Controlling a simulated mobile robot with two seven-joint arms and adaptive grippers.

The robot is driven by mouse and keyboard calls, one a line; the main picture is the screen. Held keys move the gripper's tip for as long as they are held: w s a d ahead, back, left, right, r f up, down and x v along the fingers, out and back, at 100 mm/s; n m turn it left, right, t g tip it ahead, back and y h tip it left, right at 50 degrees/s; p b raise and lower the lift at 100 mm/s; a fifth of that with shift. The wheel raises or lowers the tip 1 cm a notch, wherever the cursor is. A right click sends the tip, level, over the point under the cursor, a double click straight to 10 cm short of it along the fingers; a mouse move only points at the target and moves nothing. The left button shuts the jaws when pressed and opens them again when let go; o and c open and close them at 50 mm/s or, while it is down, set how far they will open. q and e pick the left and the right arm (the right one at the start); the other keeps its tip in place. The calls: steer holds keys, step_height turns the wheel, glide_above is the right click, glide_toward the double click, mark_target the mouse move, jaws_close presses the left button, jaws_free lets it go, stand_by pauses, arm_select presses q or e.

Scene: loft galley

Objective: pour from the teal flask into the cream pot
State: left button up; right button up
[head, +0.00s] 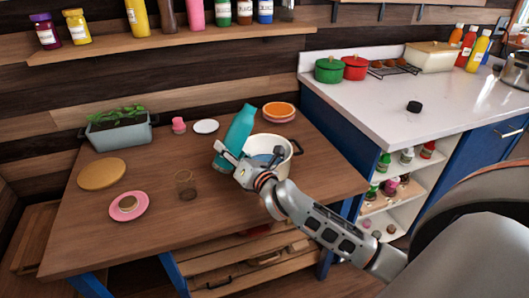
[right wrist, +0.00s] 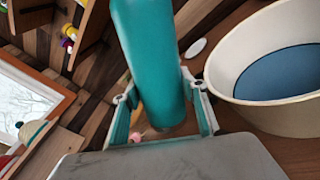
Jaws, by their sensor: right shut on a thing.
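The teal flask (head: 237,132) is in my right gripper (head: 229,157), above the wooden table and just left of the cream pot (head: 287,163). The flask is tilted, its top leaning to the right in the head view. In the right wrist view the flask (right wrist: 152,60) stands between the two fingers (right wrist: 163,95), which are shut on it. The cream pot (right wrist: 290,120) is close beside it on the right, with a blue surface inside. My right wrist hides part of the pot in the head view. No stream shows. My left gripper is not in view.
Near the flask on the table (head: 85,235) are a small glass (head: 186,186), a white saucer (head: 206,126), a pink object (head: 178,125) and stacked orange and pink dishes (head: 279,112). A pink plate (head: 128,207), a round board (head: 101,174) and a planter (head: 118,130) are left.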

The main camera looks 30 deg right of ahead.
mark_target(225, 165)
steer(key=shift+a+m, duration=0.2)
steer(key=shift+m, duration=0.3)
steer(key=shift+a+f+m+b, duration=0.15)
steer(key=shift+a+m+b, duration=0.2)
steer(key=shift+m, duration=0.15)
steer(key=shift+s+a+f+m, duration=0.15)
steer(key=shift+a+m, duration=0.4)
steer(key=shift+m, duration=0.35)
arm_select(q)
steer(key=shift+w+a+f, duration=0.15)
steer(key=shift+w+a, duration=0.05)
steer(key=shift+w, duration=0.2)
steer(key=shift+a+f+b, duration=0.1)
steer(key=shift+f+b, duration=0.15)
steer(key=shift+b, duration=0.2)
arm_select(e)
steer(key=shift+a+f+m, duration=0.3)
steer(key=shift+a+m, duration=0.05)
steer(key=shift+m, duration=0.25)
arm_select(q)
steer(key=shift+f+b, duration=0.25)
steer(key=shift+b, duration=0.1)
arm_select(e)
steer(key=shift+a+f+m+y, duration=0.35)
steer(key=shift+f+m, duration=0.2)
steer(key=shift+m, duration=0.45)
